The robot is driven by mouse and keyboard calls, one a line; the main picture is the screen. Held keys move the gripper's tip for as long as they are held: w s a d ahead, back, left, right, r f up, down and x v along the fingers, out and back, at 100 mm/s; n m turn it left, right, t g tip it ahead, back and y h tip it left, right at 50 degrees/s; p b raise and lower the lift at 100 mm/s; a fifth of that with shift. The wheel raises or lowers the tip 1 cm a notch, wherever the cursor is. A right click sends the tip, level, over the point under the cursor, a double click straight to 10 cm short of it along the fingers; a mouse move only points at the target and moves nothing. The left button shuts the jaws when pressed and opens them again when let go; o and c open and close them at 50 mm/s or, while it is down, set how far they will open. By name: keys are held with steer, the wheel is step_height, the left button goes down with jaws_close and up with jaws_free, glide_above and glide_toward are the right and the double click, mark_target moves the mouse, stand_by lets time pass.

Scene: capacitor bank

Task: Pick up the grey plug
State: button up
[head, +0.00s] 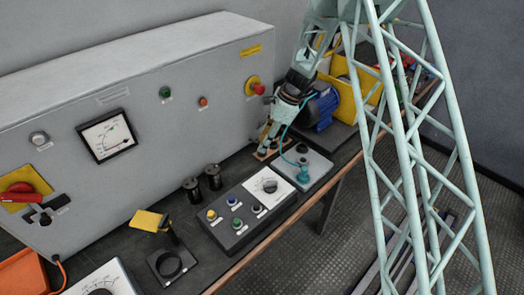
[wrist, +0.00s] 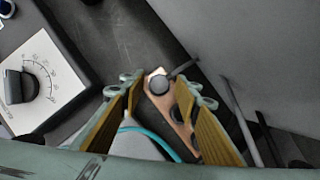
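My gripper (head: 268,143) points down at the back of the bench, close to the cabinet front. In the wrist view its two yellow-padded fingers (wrist: 162,108) are apart, with a clear gap between them. A small grey round-topped piece (wrist: 158,85), perhaps the grey plug, shows between and just beyond the fingertips. It is at the end of a copper-coloured plate (wrist: 178,120) with dark round holes. I see no finger touching it. In the head view the gripper hides most of this spot, and only a tan edge (head: 261,155) of the plate shows.
The grey cabinet (head: 190,110) stands close behind my gripper. A control box (head: 245,215), two black posts (head: 203,182) and a blue motor (head: 320,108) are nearby.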

steer(key=shift+x, duration=0.9)
steer(key=shift+c, duration=0.4)
steer(key=c, duration=0.9)
steer(key=shift+r+p, duration=1)
steer(key=shift+r, duration=4.05)
steer(key=shift+d, duration=0.1)
